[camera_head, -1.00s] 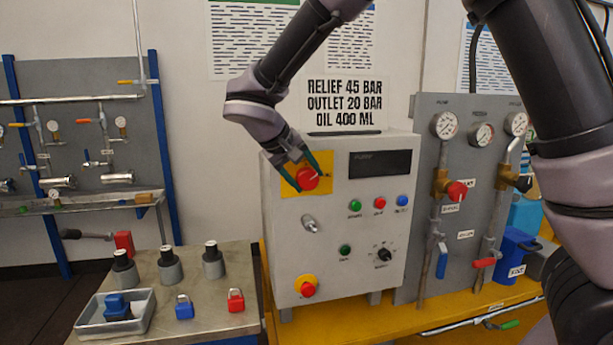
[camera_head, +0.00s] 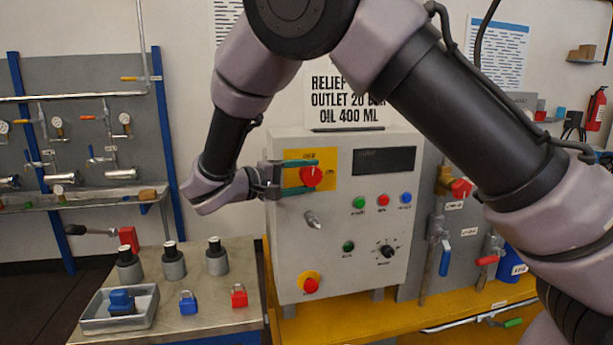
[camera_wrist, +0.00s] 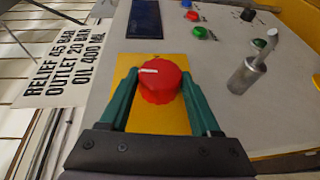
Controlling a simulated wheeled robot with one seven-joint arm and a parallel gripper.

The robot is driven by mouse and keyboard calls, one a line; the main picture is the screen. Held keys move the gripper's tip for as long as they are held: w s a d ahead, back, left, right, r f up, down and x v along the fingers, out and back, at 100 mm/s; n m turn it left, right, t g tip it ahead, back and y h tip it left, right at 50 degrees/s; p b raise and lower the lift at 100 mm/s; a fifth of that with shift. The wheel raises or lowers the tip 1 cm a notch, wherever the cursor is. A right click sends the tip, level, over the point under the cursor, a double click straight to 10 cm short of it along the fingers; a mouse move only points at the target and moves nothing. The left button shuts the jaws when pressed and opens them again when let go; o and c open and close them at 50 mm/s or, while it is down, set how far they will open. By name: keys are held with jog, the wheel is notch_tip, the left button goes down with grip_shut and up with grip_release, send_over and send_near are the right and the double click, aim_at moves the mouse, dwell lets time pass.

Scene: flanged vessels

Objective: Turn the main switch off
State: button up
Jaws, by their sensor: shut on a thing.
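The main switch (camera_head: 311,176) is a red round knob on a yellow plate (camera_head: 327,159), at the upper left of the grey control box (camera_head: 343,265). In the head view its white mark points nearly straight up. In the wrist view the red knob (camera_wrist: 160,80) sits between the two green fingers, with its white mark toward the left. My gripper (camera_head: 308,177) reaches in from the left, one finger above and one below the knob, and is shut on it. The fingers hide part of the yellow plate.
Below the switch are a metal toggle (camera_head: 313,219), a black selector (camera_head: 387,252) and a red push button on yellow (camera_head: 310,284). Small coloured buttons (camera_head: 382,200) lie to the right. A steel table (camera_head: 222,300) holds padlocks, weights and a tray.

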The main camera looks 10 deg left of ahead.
jog(key=shift+f+t+h, duration=0.1)
jog(key=shift+t+h, duration=0.3)
jog(key=shift+h, duration=0.1)
jog(key=shift+n, duration=0.3)
jog(key=o, duration=1.4)
jog(key=v, duration=1)
jog(key=shift+s+a, duration=0.3)
